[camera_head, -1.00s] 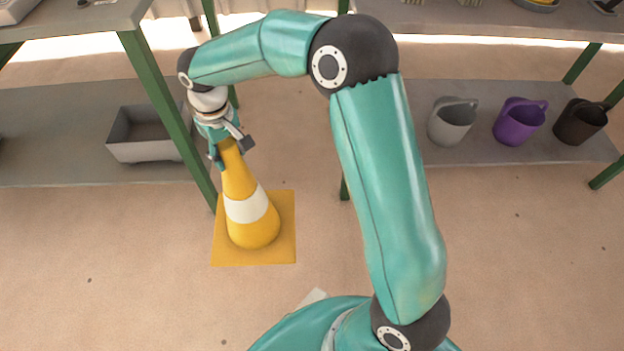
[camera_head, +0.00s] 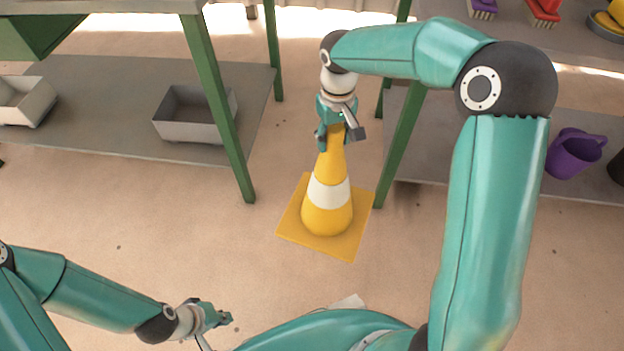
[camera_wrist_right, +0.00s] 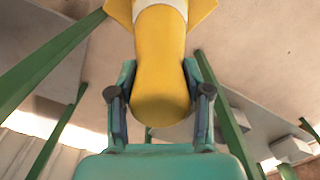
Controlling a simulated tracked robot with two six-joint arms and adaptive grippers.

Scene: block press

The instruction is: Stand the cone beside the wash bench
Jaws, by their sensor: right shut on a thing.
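The yellow cone (camera_head: 327,219) with a white band stands upright in the head view, its square base next to a green leg of the right-hand bench. I cannot tell whether the base touches the floor. My right gripper (camera_head: 340,134) is shut on the cone's top; the right wrist view shows the cone (camera_wrist_right: 160,70) between its two fingers. The right-hand bench (camera_head: 436,158), with scrub brushes on top, looks like the wash bench. My left gripper (camera_head: 216,319) is low at the left, away from the cone; its opening is unclear.
The left-hand bench (camera_head: 85,110) has a dark grey bin (camera_head: 190,128) and a pale bin (camera_head: 25,105) on its lower shelf. A purple jug (camera_head: 575,152) sits on the right-hand bench's lower shelf. The floor (camera_head: 150,220) in front is open.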

